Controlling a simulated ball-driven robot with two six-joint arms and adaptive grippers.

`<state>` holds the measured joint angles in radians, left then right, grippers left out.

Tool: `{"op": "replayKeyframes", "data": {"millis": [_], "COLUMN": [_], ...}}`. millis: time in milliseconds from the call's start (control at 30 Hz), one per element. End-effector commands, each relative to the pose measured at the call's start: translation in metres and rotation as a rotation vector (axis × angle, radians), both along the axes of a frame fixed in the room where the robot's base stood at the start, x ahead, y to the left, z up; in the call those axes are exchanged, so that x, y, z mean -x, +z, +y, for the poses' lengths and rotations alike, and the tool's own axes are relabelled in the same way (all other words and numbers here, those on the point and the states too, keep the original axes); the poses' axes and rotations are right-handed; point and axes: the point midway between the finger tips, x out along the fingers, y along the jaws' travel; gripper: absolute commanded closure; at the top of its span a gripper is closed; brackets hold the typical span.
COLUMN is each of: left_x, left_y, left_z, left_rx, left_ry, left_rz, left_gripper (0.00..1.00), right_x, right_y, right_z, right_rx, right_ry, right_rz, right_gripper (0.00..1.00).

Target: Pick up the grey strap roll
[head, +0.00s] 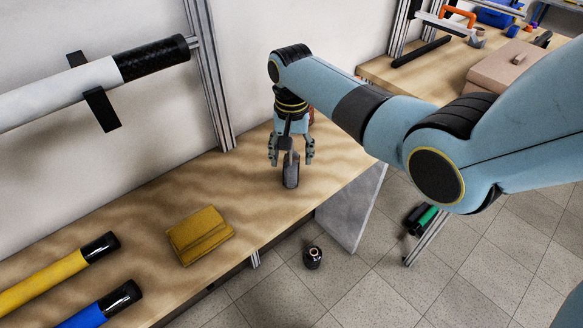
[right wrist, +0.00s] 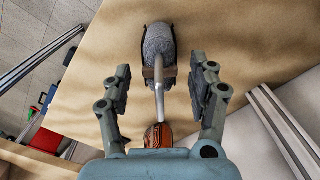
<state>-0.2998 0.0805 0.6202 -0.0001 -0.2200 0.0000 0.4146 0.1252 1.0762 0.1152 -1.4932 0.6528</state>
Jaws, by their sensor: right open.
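The grey strap roll (head: 291,176) appears to be the dark grey rounded thing on the wooden bench, just below my right gripper (head: 291,160). In the right wrist view the grey roll (right wrist: 159,45) lies at the top middle, with a brown band and a pale rod running down from it. My right gripper (right wrist: 160,80) is open, its fingers to the left and right of the roll's near end, with visible gaps on both sides. Nothing is held. My left gripper is not in view.
Yellow (head: 60,275) and blue (head: 105,303) black-ended tubes lie at the lower left. An upright metal profile (head: 209,75) stands behind. A reddish-brown thing (right wrist: 158,136) is close to my gripper.

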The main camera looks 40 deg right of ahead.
Motion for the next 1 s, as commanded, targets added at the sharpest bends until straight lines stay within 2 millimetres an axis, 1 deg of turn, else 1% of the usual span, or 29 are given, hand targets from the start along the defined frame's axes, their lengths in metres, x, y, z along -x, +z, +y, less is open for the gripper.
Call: {"op": "replayKeyframes", "data": {"millis": [33,133,233,400,467,867,1000], "left_x": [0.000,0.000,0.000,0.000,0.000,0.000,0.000], "left_y": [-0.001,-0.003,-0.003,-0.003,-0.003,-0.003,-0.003], "left_z": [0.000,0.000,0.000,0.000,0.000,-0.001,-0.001], "left_rx": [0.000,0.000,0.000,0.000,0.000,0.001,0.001], "left_ry": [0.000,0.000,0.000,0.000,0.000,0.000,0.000], "left_rz": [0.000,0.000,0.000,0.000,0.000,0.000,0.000], "left_gripper": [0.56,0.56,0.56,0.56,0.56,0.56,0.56], "right_x": [0.000,0.001,0.001,0.000,0.000,0.000,0.000], "right_y": [-0.008,-0.020,-0.024,-0.024,-0.024,-0.024,-0.024], "right_z": [0.000,0.000,0.000,0.000,0.000,0.000,0.000], "right_rx": [-0.001,-0.001,0.000,0.001,0.001,0.001,0.001], "right_ry": [0.000,0.000,0.001,0.001,0.001,0.001,0.001], "right_rz": [0.002,0.001,0.000,-0.001,-0.001,-0.001,-0.001], "right_gripper": [0.40,0.40,0.40,0.40,0.47,0.99,1.00]}}
